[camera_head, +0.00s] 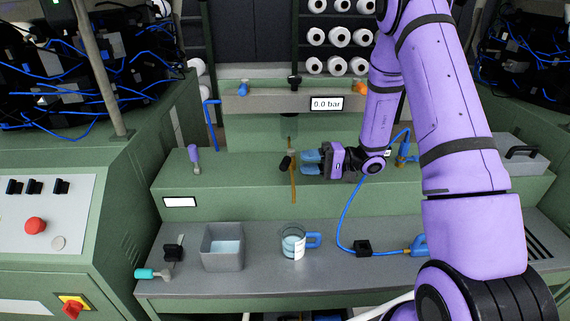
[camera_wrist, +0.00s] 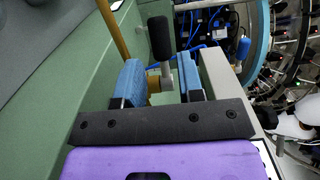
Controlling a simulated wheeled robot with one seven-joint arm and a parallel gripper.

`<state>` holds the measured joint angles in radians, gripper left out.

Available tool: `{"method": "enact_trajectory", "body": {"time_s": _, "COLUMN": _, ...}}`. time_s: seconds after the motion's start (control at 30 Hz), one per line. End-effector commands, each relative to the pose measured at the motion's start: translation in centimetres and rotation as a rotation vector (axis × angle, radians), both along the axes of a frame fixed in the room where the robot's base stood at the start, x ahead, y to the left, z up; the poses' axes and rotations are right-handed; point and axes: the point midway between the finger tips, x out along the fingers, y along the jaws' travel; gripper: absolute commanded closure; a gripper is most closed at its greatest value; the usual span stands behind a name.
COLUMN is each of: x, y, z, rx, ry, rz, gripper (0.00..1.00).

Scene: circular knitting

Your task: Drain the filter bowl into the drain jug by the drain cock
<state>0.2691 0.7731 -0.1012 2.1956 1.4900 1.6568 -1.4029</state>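The filter bowl (camera_head: 289,127) hangs under the grey rail, dim and partly blended into the green panel. Below it is the drain cock with a black handle (camera_head: 287,162), and a thin amber drain tube (camera_head: 293,188) runs down from it. The drain jug (camera_head: 292,243), clear with a blue handle, stands upright on the lower shelf, roughly below the tube's end. My gripper (camera_head: 311,163) is open just right of the cock. In the wrist view its blue pads are apart, with the black handle (camera_wrist: 160,38) and brass stem beyond or between them; contact cannot be told.
A grey tub (camera_head: 222,262) with pale liquid stands left of the jug. A display (camera_head: 326,103) reads 0.0 bar.

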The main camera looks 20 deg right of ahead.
Motion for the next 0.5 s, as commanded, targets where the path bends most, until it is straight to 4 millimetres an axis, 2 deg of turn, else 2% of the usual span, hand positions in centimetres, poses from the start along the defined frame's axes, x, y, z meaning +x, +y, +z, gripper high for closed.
{"method": "enact_trajectory", "body": {"time_s": 0.03, "x": 0.2, "y": 1.1, "z": 0.0, "rx": 0.0, "ry": 0.0, "rz": 0.004, "gripper": 0.65}}
{"method": "enact_trajectory", "body": {"time_s": 0.2, "x": 0.9, "y": 3.8, "z": 0.0, "rx": 0.0, "ry": 0.0, "rz": 0.003, "gripper": 0.65}}
{"method": "enact_trajectory", "body": {"time_s": 0.5, "x": 1.5, "y": 6.2, "z": 0.0, "rx": 0.0, "ry": 0.0, "rz": 0.001, "gripper": 0.65}}
